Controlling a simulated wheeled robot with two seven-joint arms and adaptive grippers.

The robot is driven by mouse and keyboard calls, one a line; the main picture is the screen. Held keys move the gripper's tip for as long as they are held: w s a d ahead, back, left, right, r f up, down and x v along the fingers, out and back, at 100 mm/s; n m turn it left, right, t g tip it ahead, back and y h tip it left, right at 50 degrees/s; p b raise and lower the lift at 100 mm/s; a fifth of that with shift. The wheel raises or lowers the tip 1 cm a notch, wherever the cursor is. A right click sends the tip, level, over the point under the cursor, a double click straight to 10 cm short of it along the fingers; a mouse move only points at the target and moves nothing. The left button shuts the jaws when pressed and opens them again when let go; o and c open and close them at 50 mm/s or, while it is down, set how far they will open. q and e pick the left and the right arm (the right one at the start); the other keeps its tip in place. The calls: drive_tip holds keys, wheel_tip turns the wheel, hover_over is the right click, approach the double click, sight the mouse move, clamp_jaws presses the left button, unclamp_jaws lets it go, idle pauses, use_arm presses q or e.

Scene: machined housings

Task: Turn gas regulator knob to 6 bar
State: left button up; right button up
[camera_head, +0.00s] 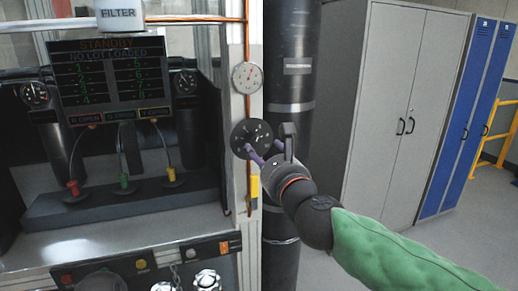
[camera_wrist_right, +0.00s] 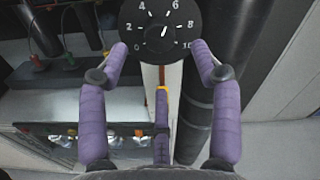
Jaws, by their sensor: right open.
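The regulator knob's round black dial (camera_head: 251,137) is on the pale post in the head view. It also shows at the top of the right wrist view (camera_wrist_right: 152,20), with white numbers from 0 to 10. Its small white pointer slants up and slightly right, roughly toward 6; the exact reading is hard to tell. My right gripper (camera_head: 264,150) has its purple fingers close to the dial. In the wrist view the right gripper's fingers (camera_wrist_right: 160,52) are spread apart below and beside the dial, with nothing between them. My left gripper is not in view.
A round white gauge (camera_head: 247,77) sits above the dial beside a copper pipe. A thick dark column (camera_head: 289,80) stands just right of the post. A status screen (camera_head: 110,75) and colored valves are left. A grey cabinet (camera_head: 400,110) and blue lockers (camera_head: 470,120) stand right.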

drive_tip(key=v, duration=0.5)
drive_tip(key=w+f+n+g+h, duration=0.15)
drive_tip(key=w+f+n, duration=0.25)
drive_tip(key=f, duration=0.8)
drive_tip(key=w+f+n+g+h, duration=0.1)
drive_tip(key=w+f+n+g, duration=0.25)
drive_tip(key=f, duration=0.75)
drive_tip(key=s+d+f+n+g+p, duration=0.1)
drive_tip(key=d+f+n, duration=0.15)
drive_tip(key=f, duration=0.85)
drive_tip(key=s+d+f+n+g, duration=0.1)
drive_tip(key=f+n+g, duration=0.15)
drive_tip(key=f, duration=0.75)
drive_tip(key=s+d+f+n+g+p, duration=0.1)
drive_tip(key=s+f+n+g, duration=0.7)
drive_tip(key=s+f, duration=1.9)
drive_tip(key=d+f+n+y, duration=0.1)
drive_tip(key=n, duration=0.2)
drive_tip(key=shift+d, duration=0.25)
